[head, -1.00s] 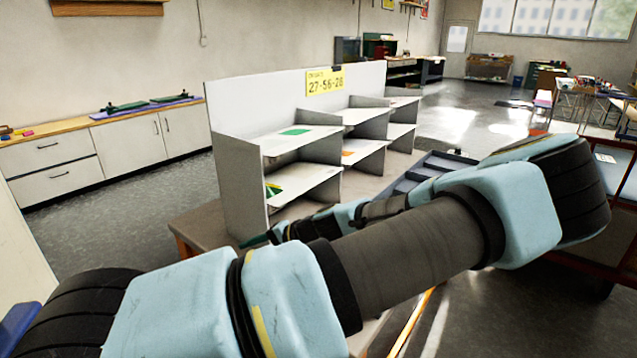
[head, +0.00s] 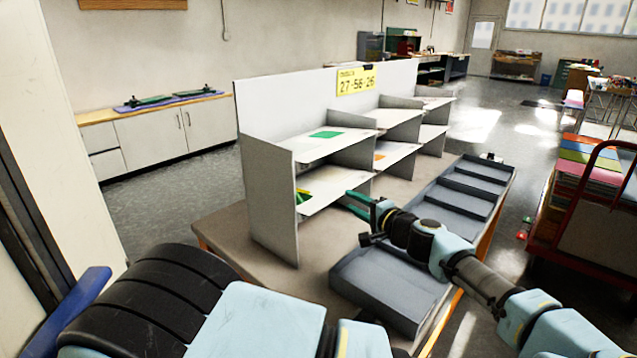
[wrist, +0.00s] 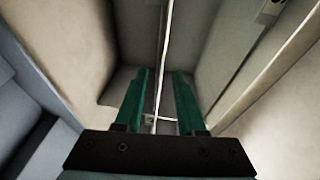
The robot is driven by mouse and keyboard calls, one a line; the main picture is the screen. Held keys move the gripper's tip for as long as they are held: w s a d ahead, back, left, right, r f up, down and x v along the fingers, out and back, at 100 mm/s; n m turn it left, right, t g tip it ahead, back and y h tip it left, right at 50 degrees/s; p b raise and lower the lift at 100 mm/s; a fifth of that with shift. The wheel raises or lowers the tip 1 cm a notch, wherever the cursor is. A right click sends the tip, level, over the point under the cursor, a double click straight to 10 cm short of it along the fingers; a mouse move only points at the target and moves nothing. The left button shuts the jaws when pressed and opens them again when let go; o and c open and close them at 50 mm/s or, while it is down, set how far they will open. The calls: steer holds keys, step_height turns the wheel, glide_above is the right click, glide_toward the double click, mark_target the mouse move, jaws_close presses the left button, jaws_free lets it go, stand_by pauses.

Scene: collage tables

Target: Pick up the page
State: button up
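A white pigeonhole rack (head: 268,190) stands on the table. A page with a green patch (head: 326,134) lies on its upper left shelf. A page with green and yellow (head: 303,197) lies in the lower left compartment, and one with an orange patch (head: 380,156) in the lower middle. The frames do not show which is the task's page. My gripper (head: 352,201) is open at the front of the lower left compartment. In the wrist view, a thin pale edge passes between its green fingers (wrist: 161,97); I cannot tell whether it is a page or a shelf edge.
A dark grey divided tray (head: 390,295) lies on the table (head: 235,235) in front of the rack. A red cart (head: 590,195) with coloured sheets stands at the right. A yellow sign (head: 356,81) tops the rack. Open floor lies beyond.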

steer(key=p+x, duration=0.1)
steer(key=x, duration=0.1)
steer(key=p+x, duration=0.2)
steer(key=x, duration=0.1)
steer(key=shift+w+d+r, duration=0.2)
steer(key=shift+w+d, duration=0.05)
steer(key=shift+w, duration=0.25)
jaws_close()
stand_by(1.0)
